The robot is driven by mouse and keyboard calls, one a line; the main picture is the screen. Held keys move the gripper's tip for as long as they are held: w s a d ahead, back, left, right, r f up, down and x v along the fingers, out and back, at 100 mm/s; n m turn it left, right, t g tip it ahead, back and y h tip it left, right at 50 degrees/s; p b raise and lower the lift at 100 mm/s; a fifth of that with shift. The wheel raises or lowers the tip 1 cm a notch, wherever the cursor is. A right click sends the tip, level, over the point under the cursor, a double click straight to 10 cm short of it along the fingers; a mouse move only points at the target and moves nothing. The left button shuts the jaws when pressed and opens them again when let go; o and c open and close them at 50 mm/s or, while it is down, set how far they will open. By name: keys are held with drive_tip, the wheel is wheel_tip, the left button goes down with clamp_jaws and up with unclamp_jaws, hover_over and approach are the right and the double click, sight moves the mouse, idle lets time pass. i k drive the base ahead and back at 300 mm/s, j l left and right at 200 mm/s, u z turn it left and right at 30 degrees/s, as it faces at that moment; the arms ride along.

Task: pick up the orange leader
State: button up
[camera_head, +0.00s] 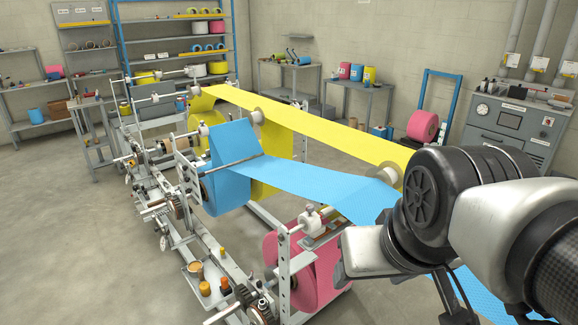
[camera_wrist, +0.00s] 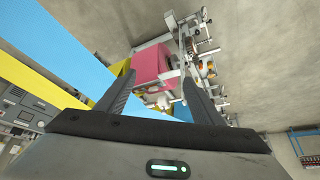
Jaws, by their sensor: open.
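I cannot make out an orange leader in either view. A pink roll (camera_head: 325,270) hangs low in the near end of the machine frame (camera_head: 285,262), partly behind a post. In the wrist view the pink roll (camera_wrist: 150,58) shows beyond my gripper (camera_wrist: 158,78). My gripper's two dark fingers are spread apart with nothing between them, and the machine lies some way past their tips. In the head view my arm covers the right side and hides the fingers.
A blue web (camera_head: 310,180) and a yellow web (camera_head: 310,125) stretch across the machine toward my arm. Small orange cylinders (camera_head: 205,288) stand on a low tray at the near side. A grey cabinet (camera_head: 510,125) stands at the back right. Floor at left is clear.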

sight(323, 230)
drive_tip(key=i+l+u, duration=0.3)
drive_tip(key=l+u, duration=0.3)
drive_tip(key=i+l+u, duration=0.15)
drive_tip(key=l+u, duration=0.15)
drive_tip(key=i+l+u, duration=0.1)
drive_tip(key=l+u, duration=0.25)
drive_tip(key=l, duration=0.15)
drive_tip(key=l+u, duration=1.1)
drive_tip(key=k+l, duration=0.05)
